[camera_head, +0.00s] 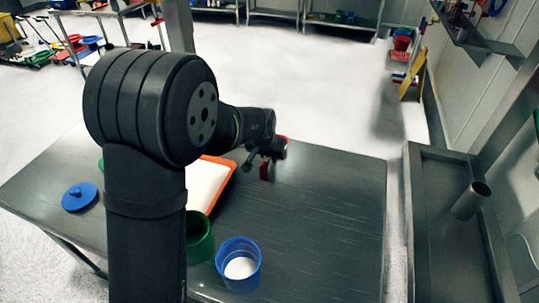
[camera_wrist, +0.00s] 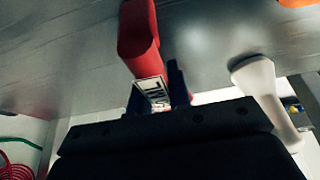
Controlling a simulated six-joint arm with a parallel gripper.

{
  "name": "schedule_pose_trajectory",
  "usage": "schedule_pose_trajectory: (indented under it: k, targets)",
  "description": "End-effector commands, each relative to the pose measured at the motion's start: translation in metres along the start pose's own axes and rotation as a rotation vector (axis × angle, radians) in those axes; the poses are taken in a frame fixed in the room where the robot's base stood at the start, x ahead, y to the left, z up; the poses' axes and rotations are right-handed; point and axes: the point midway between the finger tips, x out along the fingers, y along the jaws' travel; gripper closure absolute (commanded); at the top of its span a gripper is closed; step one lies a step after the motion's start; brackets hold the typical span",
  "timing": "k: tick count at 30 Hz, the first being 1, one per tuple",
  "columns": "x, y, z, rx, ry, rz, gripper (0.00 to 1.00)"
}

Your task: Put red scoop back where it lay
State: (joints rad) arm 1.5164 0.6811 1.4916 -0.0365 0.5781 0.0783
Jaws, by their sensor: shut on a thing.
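My gripper (camera_head: 264,158) is at the far side of the steel table, right of the orange tray. It is shut on the red scoop (camera_head: 264,172), which shows as a small red piece below the fingers. Another bit of red shows behind the wrist. In the wrist view, my gripper (camera_wrist: 160,97) is shut on the scoop's red handle (camera_wrist: 140,40), which extends away from the fingers over the grey tabletop. The scoop's bowl cannot be made out. I cannot tell whether the scoop touches the table.
The orange tray (camera_head: 221,184) with a white surface lies partly behind my arm. A green container (camera_head: 199,240) and a blue container (camera_head: 239,278) of white powder stand nearer. A blue lid (camera_head: 79,197) lies left. A white handle-like object (camera_wrist: 262,88) is beside the gripper. The table's right side is clear.

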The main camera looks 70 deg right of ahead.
Motion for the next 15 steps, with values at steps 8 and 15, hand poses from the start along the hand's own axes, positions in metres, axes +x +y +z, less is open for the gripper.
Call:
schedule_pose_trajectory:
  k: [8, 15]
  targets:
    - [0.0012, 0.0000, 0.0004, 0.000, 0.000, 0.000, 0.57]
    - [0.0000, 0.0000, 0.0002, 0.000, 0.001, 0.000, 0.57]
